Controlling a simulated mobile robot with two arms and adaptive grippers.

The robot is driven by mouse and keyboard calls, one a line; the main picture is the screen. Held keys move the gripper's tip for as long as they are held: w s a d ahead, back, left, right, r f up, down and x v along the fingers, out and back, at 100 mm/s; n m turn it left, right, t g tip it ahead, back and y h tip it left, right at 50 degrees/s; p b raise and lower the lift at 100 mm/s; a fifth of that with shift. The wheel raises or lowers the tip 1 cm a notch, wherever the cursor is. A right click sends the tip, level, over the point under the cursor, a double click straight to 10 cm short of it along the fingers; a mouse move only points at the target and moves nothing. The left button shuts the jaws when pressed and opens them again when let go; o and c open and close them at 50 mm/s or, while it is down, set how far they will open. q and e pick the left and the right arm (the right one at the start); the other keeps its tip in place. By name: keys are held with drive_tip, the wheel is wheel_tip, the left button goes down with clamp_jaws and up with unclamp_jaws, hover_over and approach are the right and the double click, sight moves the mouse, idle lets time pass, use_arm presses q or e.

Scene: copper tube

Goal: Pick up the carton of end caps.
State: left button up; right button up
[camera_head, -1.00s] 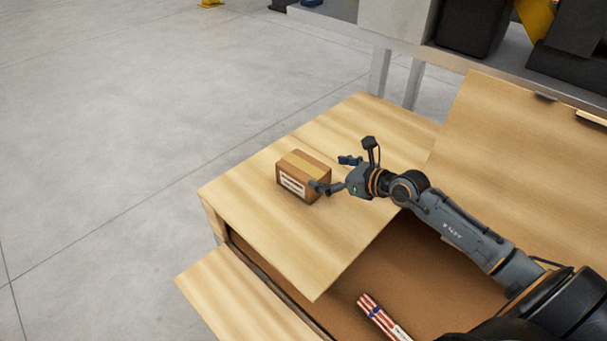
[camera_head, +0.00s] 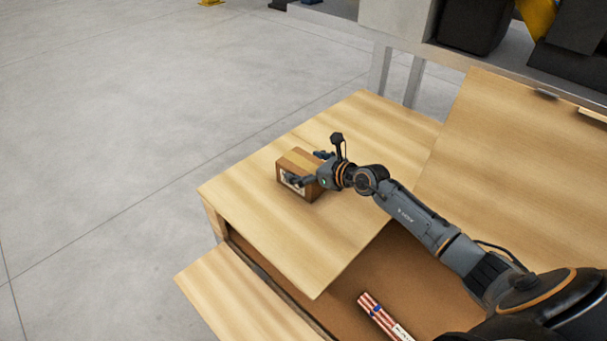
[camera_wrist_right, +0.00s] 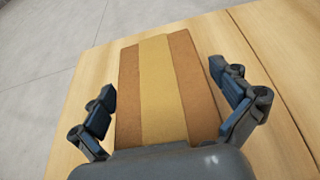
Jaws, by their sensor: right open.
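The carton (camera_head: 292,163) is a small brown box with a tan tape strip along its top and a white label on its side. It sits on a light wooden flap. My right gripper (camera_head: 306,168) is open, with one finger on each side of the carton. In the right wrist view the carton (camera_wrist_right: 158,85) lies between the two fingers of the gripper (camera_wrist_right: 170,105), with a visible gap on the left side and a gap on the right. My left gripper is not in view.
The wooden flap (camera_head: 268,225) belongs to a large open box. Another flap (camera_head: 245,300) slopes at the front left and a raised one (camera_head: 500,135) stands at the right. Grey floor is clear at the left.

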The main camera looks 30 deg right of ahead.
drive_tip(key=shift+c, duration=0.2)
drive_tip(key=c, duration=1.1)
drive_tip(key=shift+c, duration=0.7)
drive_tip(key=shift+r, duration=0.15)
